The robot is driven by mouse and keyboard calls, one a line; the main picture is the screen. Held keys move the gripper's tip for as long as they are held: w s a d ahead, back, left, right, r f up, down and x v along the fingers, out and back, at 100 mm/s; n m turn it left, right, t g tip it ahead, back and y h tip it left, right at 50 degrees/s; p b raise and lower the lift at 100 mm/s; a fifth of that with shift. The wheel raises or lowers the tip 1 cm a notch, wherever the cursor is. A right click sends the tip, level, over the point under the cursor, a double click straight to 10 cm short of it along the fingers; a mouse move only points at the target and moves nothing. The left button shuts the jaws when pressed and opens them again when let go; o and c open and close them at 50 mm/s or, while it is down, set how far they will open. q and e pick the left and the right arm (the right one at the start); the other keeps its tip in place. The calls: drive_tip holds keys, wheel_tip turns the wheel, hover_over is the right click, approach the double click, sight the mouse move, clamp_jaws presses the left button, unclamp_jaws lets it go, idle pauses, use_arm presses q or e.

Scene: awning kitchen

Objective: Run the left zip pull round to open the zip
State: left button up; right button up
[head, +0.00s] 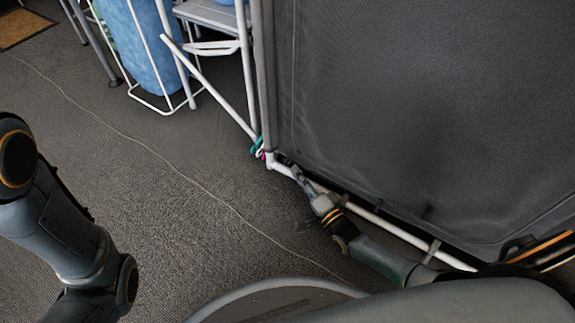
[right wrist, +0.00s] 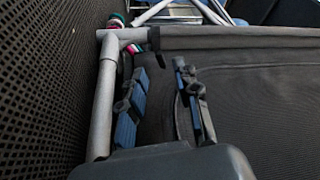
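A dark grey fabric panel (head: 420,100) fills the right of the head view; its fabric also shows in the right wrist view (right wrist: 265,110). A curved seam or zip edge (right wrist: 178,118) runs beside the right-hand finger. I cannot make out the left zip pull for certain. Small green and pink bits (head: 260,149) hang at the panel's lower left corner. My right gripper (head: 297,172) is low beside this corner. In the right wrist view its fingers (right wrist: 159,67) are apart, with dark fabric behind the gap. My left arm shows at the left; its gripper is out of view.
A white tube frame (head: 390,228) runs along the panel's bottom, close to my right arm. A folding step (head: 208,14) and a blue roll (head: 160,50) in a white stand are behind. A thin cord (head: 180,178) crosses the open carpet at left.

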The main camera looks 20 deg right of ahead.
sight(288, 161)
drive_tip(key=b+x, duration=0.2)
drive_tip(key=x, duration=0.2)
drive_tip(key=shift+w+f, duration=0.1)
drive_tip(key=shift+w, duration=0.25)
drive_tip(key=shift+w+a+r, duration=0.25)
drive_tip(key=shift+w+a, duration=0.05)
drive_tip(key=shift+w, duration=0.35)
drive_tip(key=shift+c, duration=0.4)
clamp_jaws()
